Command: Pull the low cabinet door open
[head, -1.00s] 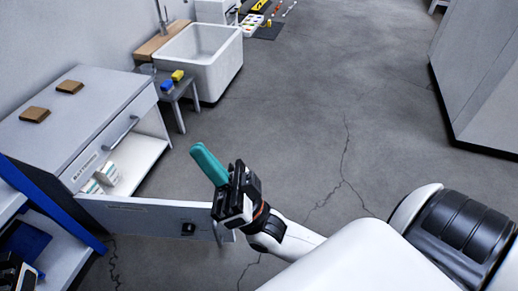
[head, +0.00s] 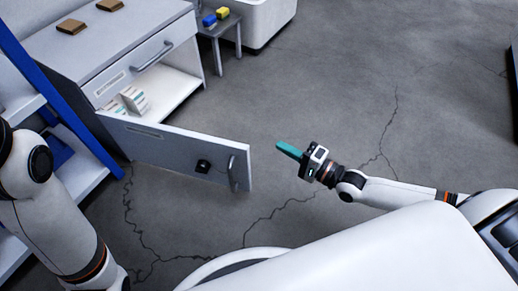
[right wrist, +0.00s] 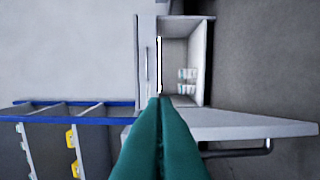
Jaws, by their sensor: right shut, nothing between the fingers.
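The low cabinet door (head: 172,153) is swung wide open from the grey cabinet, hinged at its left end, with a bar handle (head: 233,173) near its free end. The door also shows edge-on in the right wrist view (right wrist: 240,124). My right gripper (head: 281,146), with teal fingers, is to the right of the door, apart from it and its handle. Its fingers are shut together and empty, as the right wrist view (right wrist: 159,110) shows. My left arm is at the left edge of the head view; its gripper is out of view.
White boxes (head: 132,100) stand inside the open cabinet (head: 175,92). A closed drawer (head: 150,62) is above. A blue-edged shelf (head: 62,95) stands at the left. A small stool with blue and yellow blocks (head: 222,24) is behind. The floor right of the door is clear.

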